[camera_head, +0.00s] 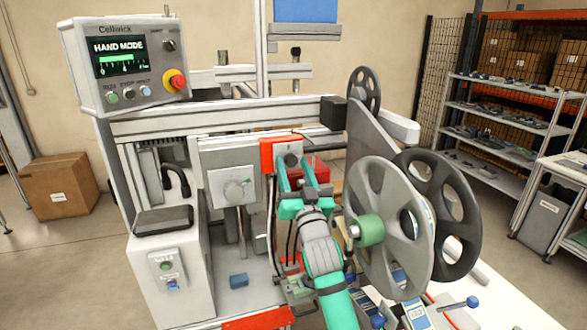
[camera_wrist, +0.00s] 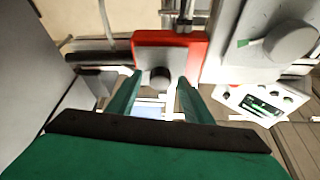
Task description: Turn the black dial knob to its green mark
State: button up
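The black dial knob (camera_head: 291,160) sits on a plate with a red border (camera_head: 266,157) on the machine front. The wrist view shows the knob (camera_wrist: 160,78) between and just ahead of my two teal fingertips. My gripper (camera_head: 296,168) is open, one finger to each side of the knob with gaps; contact is not visible. I cannot make out the knob's pointer or a green mark beside it. A larger grey knob (camera_head: 236,190) is on a pale plate to the left; the wrist view shows this grey knob (camera_wrist: 292,40) with a green mark (camera_wrist: 247,42) beside it.
Large grey reels (camera_head: 388,222) stand close to the right of my arm. A control panel (camera_head: 125,62) with a red stop button is at upper left. A red block (camera_head: 316,168) lies behind my fingers. Blue-handled parts (camera_head: 385,283) lie low right.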

jog(key=v, duration=1)
jog(key=shift+s+f, duration=0.15)
jog(key=shift+s, duration=0.2)
jog(key=shift+d, duration=0.15)
